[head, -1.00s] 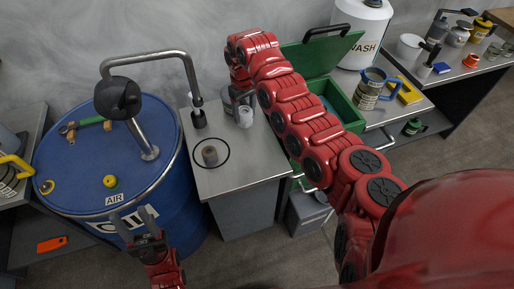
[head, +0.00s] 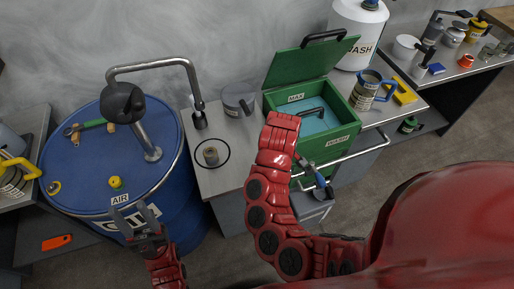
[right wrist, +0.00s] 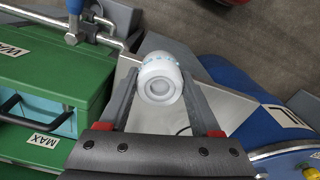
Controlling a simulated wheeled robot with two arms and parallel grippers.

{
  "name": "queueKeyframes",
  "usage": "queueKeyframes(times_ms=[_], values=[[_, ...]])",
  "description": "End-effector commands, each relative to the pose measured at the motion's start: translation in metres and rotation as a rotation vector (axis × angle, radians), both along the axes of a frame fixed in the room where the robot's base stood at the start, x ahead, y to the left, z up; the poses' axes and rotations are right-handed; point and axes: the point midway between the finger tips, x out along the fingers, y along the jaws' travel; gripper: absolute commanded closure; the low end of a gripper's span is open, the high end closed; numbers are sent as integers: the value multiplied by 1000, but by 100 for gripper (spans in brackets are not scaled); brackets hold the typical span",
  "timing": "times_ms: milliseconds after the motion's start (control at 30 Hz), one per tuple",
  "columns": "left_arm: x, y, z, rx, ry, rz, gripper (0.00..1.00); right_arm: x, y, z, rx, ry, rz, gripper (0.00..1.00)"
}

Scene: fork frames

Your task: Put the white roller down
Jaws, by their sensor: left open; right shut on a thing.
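The white roller (right wrist: 158,82) shows end-on in the right wrist view, between the fingertips of my right gripper (right wrist: 160,88). The gripper is shut on it. The roller appears held up in the air, with the grey counter behind it. In the head view my right arm hides the right gripper and the roller. My left gripper (head: 136,217) is open and empty, in front of the blue drum (head: 95,165).
The green wash box (head: 340,142) stands open to the right. A bent pipe (head: 150,67) rises from the drum.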

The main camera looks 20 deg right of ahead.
Motion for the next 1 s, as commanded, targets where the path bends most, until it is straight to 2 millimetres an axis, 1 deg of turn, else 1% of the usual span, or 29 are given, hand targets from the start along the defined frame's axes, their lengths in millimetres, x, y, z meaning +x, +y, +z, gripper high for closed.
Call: queueKeyframes(times_ms=[67,233,300,400,600,667,700,900,1000], values=[[0,0,-5,0,0,0,50,12,0,-2,-3,-3,1,100],[0,0,-19,0,0,0,50,50,6,-9,-7,1,2,100],[0,0,-28,0,0,0,50,67,10,-10,-6,-5,5,100],[0,0,-41,0,0,0,50,87,13,-13,-7,-5,4,100],[0,0,-68,0,0,0,50,121,20,-18,-8,-4,4,100],[0,0,-76,0,0,0,50,130,21,-18,-4,-3,-2,100],[0,0,-69,0,1,0,50,134,22,-13,-7,-2,3,100],[0,0,-71,0,0,0,50,148,26,-14,-4,-2,3,100],[0,0,-71,0,0,0,50,150,27,-14,-2,-3,1,100]])
